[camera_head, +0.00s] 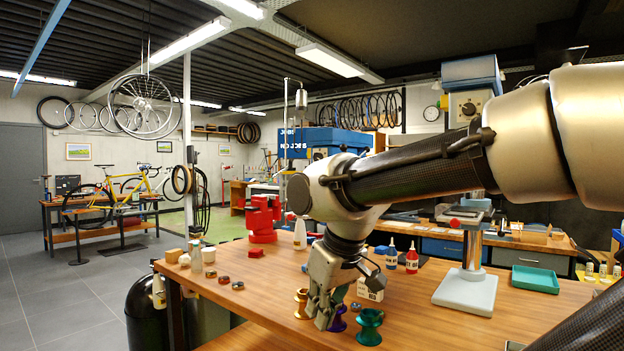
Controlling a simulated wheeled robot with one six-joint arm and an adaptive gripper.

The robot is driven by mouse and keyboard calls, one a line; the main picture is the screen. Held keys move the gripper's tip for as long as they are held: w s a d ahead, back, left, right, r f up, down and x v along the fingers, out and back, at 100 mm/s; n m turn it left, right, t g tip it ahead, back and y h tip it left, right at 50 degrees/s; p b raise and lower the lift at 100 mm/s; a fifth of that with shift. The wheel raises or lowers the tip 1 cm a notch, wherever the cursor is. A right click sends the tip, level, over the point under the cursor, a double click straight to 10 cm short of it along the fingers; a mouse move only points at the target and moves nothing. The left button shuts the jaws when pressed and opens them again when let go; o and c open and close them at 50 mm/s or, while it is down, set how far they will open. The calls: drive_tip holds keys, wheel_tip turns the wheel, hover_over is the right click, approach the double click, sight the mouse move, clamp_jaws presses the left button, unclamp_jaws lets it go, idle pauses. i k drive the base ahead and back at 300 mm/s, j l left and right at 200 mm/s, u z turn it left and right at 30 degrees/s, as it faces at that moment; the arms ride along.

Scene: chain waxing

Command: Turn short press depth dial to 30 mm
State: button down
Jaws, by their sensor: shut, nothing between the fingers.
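A press with a blue head (470,72), a grey column (472,248) and a pale base (466,292) stands on the wooden bench at the right. A dark round dial (468,108) shows on the front of its head; its scale and setting are too small to read. I cannot tell whether this is the short press. My gripper (322,318) points down at the front of the bench, among coloured spools, well left of and below that dial. It is shut and empty. My arm crosses in front of the press and hides part of it.
A gold spool (301,303), a purple spool (338,319) and a green spool (369,327) stand close around my gripper. Red and blue bottles, a white box (370,290) and a red vise (262,218) are behind. A green tray (535,279) lies right.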

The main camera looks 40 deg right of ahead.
sight(317, 156)
drive_tip(key=i+j+z, duration=0.15)
drive_tip(key=i+z, duration=0.25)
drive_tip(key=i+j+z, duration=0.3)
drive_tip(key=z, duration=0.15)
drive_tip(key=i+j+z, duration=0.25)
drive_tip(key=z, duration=0.15)
drive_tip(key=i+j+z, duration=0.2)
drive_tip(key=j+z, duration=0.25)
drive_tip(key=j, duration=0.15)
drive_tip(key=i+j+z, duration=0.15)
drive_tip(key=j, duration=0.15)
drive_tip(key=j+z, duration=0.15)
drive_tip(key=j, duration=0.15)
